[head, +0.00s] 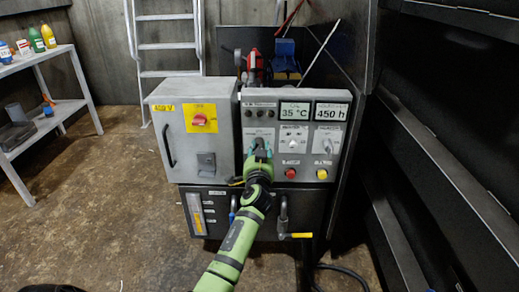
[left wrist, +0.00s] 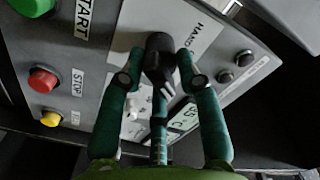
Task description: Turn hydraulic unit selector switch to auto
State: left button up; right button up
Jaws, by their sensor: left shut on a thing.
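The grey control panel (head: 268,165) stands at the middle of the head view. My left gripper (head: 262,152) reaches the left part of its face and covers the selector switch there. The knob sits on a white label plate (left wrist: 200,27) on which the word HAND can be read. The other label words are hidden, and I cannot tell which position the knob points to. My right gripper is not in view.
A red button (head: 290,173) and a yellow button (head: 322,174) lie right of my gripper, below two white-plated switches. A grey cabinet (head: 165,135) with a red and yellow switch (head: 201,121) adjoins on the left.

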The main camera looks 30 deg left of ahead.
pick_arm(q)
jog(key=shift+d+f+m, duration=0.2)
jog(key=shift+m, duration=0.7)
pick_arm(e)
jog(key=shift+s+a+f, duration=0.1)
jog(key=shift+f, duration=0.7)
pick_arm(q)
jog(key=shift+f, duration=0.1)
jog(key=o, duration=0.9)
jog(key=shift+w, duration=0.1)
jog(key=v, duration=1.2)
jog(key=shift+a, duration=0.1)
